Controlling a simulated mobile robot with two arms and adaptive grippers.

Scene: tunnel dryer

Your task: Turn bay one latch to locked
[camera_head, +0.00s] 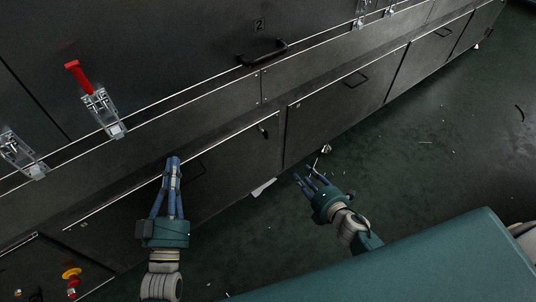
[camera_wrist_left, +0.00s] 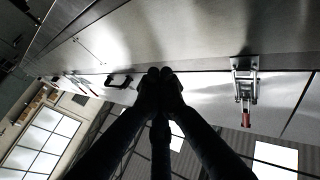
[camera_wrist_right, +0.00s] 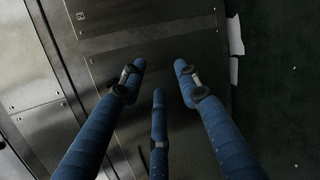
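A metal toggle latch (camera_head: 103,109) with a red handle (camera_head: 77,76) sits on the dryer's side at the left in the head view; the handle points up and leans left. A second latch (camera_head: 22,155) is at the left edge, its handle not clearly seen. No bay one label shows. The left wrist view, seemingly inverted, shows a red-handled latch (camera_wrist_left: 244,82) at the right. My left gripper (camera_head: 173,164) has its fingertips together, with nothing seen between them, below and right of the red-handled latch, apart from it. My right gripper (camera_head: 308,174) is open and empty, low over the floor.
A panel marked 2 (camera_head: 259,24) has a black handle (camera_head: 263,54). More latches (camera_head: 361,14) sit farther along. Lower drawers (camera_head: 345,95) line the machine. A yellow and red button (camera_head: 72,273) is at lower left. The green floor (camera_head: 430,150) is mostly open, with small litter.

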